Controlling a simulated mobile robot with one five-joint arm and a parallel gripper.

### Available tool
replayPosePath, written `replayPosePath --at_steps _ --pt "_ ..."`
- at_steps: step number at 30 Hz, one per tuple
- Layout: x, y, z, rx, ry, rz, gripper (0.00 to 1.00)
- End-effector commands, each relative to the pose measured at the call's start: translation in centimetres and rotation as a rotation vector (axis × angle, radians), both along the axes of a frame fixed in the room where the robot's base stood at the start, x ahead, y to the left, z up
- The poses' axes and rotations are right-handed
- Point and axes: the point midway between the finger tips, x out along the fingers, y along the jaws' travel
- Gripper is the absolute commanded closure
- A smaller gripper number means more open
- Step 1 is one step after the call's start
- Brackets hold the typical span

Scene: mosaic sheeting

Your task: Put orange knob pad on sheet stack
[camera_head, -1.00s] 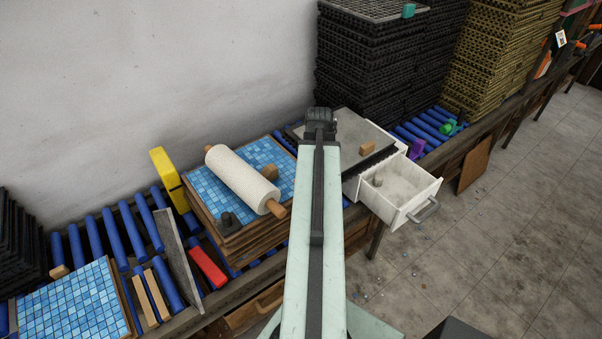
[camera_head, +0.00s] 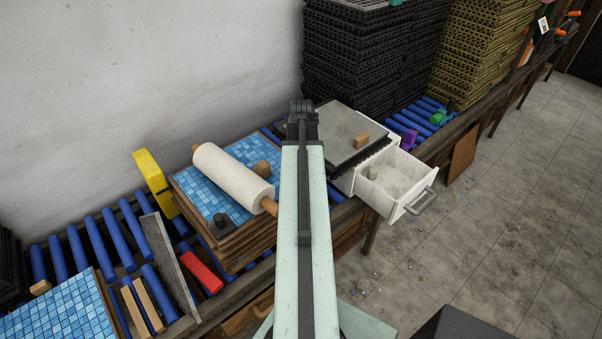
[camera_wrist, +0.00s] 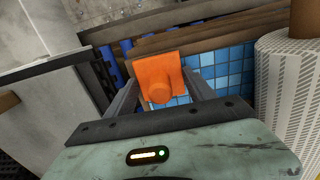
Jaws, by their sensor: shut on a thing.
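The orange knob pad (camera_wrist: 161,78) is a square plate with a round knob, seen in the wrist view. My gripper (camera_wrist: 160,84) is shut on it, one dark finger on each side. The sheet stack (camera_head: 212,245) has blue mosaic tiles on top and brown layered edges. It stands just left of my arm in the head view. In the wrist view its blue tiles (camera_wrist: 233,66) show behind and right of the pad, and I cannot tell the height between them. In the head view my arm hides the gripper and the pad.
Right of my arm is an open white drawer (camera_head: 412,184). Tall black trays (camera_head: 365,55) stand behind. A red block (camera_head: 201,270) lies left.

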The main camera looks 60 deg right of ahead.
Motion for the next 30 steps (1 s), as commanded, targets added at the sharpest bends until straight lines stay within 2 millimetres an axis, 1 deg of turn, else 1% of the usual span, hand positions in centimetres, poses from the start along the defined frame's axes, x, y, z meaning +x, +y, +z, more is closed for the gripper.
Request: replayPosePath --at_steps 5,6,7,8,17,20,23,26,30 --pt "0.1 0.0 -0.5 0.000 0.000 0.001 0.77" --pt "0.1 0.1 -0.3 0.000 0.000 0.001 0.29" --pt "0.1 0.1 -0.3 0.000 0.000 0.001 0.20" --pt "0.1 0.1 -0.3 0.000 0.000 0.001 0.15" --pt "0.0 0.0 -0.2 0.000 0.000 0.001 0.15" --pt "0.0 0.0 0.2 0.000 0.000 0.001 0.15" --pt "0.0 0.0 1.3 0.000 0.000 0.001 0.15" --pt "0.0 0.0 3.0 0.000 0.000 0.001 0.15" --pt "0.0 0.0 6.0 0.000 0.000 0.000 0.15"
